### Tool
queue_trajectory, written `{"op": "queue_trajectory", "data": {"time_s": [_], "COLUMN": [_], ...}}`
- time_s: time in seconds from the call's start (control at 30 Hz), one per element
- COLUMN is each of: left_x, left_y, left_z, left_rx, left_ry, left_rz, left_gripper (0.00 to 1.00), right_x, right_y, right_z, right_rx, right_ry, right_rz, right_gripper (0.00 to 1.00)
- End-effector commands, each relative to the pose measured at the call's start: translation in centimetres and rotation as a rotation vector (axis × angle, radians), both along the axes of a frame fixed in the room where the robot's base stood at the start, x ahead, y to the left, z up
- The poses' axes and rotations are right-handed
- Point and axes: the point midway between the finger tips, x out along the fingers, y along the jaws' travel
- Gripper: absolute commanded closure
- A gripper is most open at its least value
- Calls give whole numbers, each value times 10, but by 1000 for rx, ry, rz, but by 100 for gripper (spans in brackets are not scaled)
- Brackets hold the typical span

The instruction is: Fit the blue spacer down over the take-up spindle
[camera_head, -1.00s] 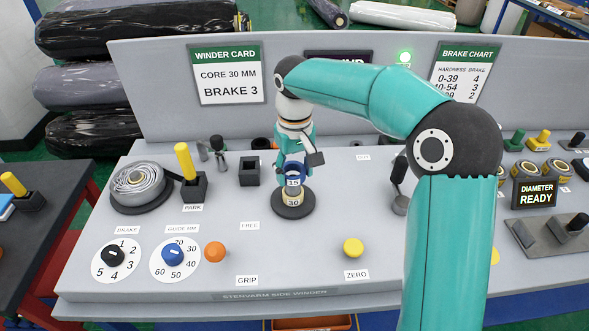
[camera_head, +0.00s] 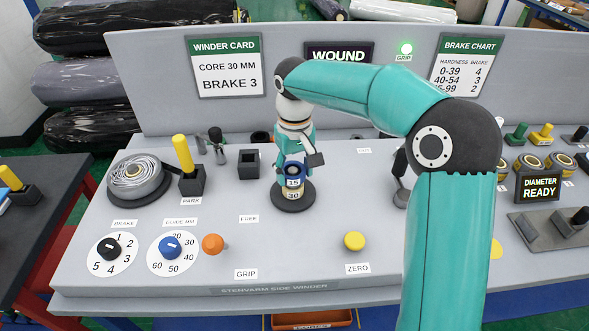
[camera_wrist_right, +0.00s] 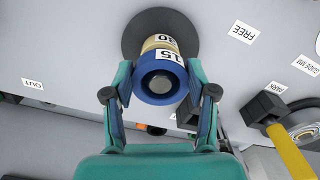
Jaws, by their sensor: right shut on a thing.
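The blue spacer (camera_head: 293,171), a ring marked 15, is around the take-up spindle, directly above a cream core (camera_head: 293,194) marked 30. The core stands on a dark round base (camera_head: 307,201). In the wrist view the spacer (camera_wrist_right: 156,87) shows the grey spindle top (camera_wrist_right: 157,84) inside its bore. Its lower edge looks in contact with the core, though a thin gap cannot be ruled out. My right gripper (camera_wrist_right: 160,94) is shut on the spacer, one finger on each side. In the head view this gripper (camera_head: 294,164) is partly hidden by its wrist. My left gripper is not in view.
A grey wound reel (camera_head: 137,178), a yellow-handled lever (camera_head: 184,153) and a dark square block (camera_head: 249,164) stand left of the spindle. Orange (camera_head: 212,244) and yellow (camera_head: 354,240) buttons sit in front. A dark lever stands at the right, near my arm. The panel between is clear.

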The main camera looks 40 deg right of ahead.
Motion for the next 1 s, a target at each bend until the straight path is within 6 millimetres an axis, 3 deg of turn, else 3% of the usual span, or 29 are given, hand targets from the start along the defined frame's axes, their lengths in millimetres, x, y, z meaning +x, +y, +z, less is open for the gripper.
{"op": "queue_trajectory", "data": {"time_s": [0.83, 0.87, 1.0], "left_x": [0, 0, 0], "left_y": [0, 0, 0], "left_z": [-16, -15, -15], "left_rx": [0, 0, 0], "left_ry": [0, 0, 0], "left_rz": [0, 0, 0], "left_gripper": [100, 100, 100], "right_x": [0, 0, 0], "right_y": [0, 0, 0], "right_z": [-22, -21, -21], "right_rx": [0, 0, 0], "right_ry": [1, 1, 1], "right_rz": [0, 0, 0], "right_gripper": [67, 40, 17]}}
